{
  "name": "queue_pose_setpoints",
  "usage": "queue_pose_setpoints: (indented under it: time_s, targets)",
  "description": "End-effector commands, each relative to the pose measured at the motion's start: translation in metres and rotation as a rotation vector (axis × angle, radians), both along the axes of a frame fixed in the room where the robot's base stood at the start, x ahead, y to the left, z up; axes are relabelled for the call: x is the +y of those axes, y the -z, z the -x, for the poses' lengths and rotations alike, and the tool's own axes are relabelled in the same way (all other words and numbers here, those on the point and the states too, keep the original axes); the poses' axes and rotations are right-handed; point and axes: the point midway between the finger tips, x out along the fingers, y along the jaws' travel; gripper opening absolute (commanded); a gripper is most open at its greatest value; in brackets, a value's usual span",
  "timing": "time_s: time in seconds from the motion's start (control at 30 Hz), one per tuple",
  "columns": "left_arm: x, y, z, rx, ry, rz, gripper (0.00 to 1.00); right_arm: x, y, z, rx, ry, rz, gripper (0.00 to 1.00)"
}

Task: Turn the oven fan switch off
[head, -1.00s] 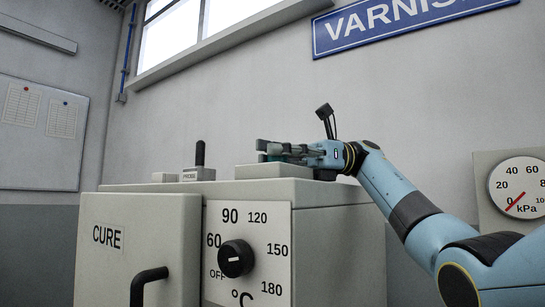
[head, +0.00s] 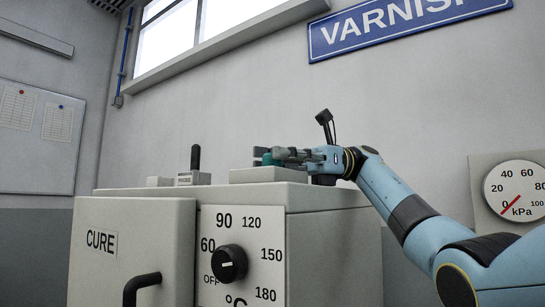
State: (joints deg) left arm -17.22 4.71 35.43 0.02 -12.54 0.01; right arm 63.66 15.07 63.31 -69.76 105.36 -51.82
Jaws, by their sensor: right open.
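The oven (head: 330,250) is a pale cabinet with a door marked CURE (head: 160,215) and a black temperature knob (head: 229,264) on its front. On its top, a pale block (head: 262,176) lies under my right gripper (head: 265,157). The gripper is open, pointing left, with a teal piece at its fingers; I cannot tell whether that piece is part of the gripper or a switch. A small labelled box with an upright black lever (head: 196,158) stands left of the gripper, clear of it. I cannot read which control is the fan switch. My left gripper is out of view.
A black door handle (head: 138,288) sticks out in front. A kPa gauge (head: 515,191) is on the wall at right, under a blue VARNISH sign (head: 405,22).

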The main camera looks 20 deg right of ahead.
Motion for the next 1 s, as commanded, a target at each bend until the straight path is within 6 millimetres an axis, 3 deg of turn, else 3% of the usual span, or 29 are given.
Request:
queue_pose_setpoints:
  time_s: [0.2,0.4,1.0]
  targets:
    - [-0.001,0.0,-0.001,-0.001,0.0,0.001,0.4,-0.039,-0.001,-0.008,0.001,0.005,0.001,0.55]
    - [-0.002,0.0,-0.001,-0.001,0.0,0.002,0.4,-0.063,-0.001,-0.012,0.0,0.004,0.001,0.55]
    - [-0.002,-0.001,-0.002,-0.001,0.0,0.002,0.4,-0.066,-0.002,-0.013,-0.001,0.002,0.001,0.55]
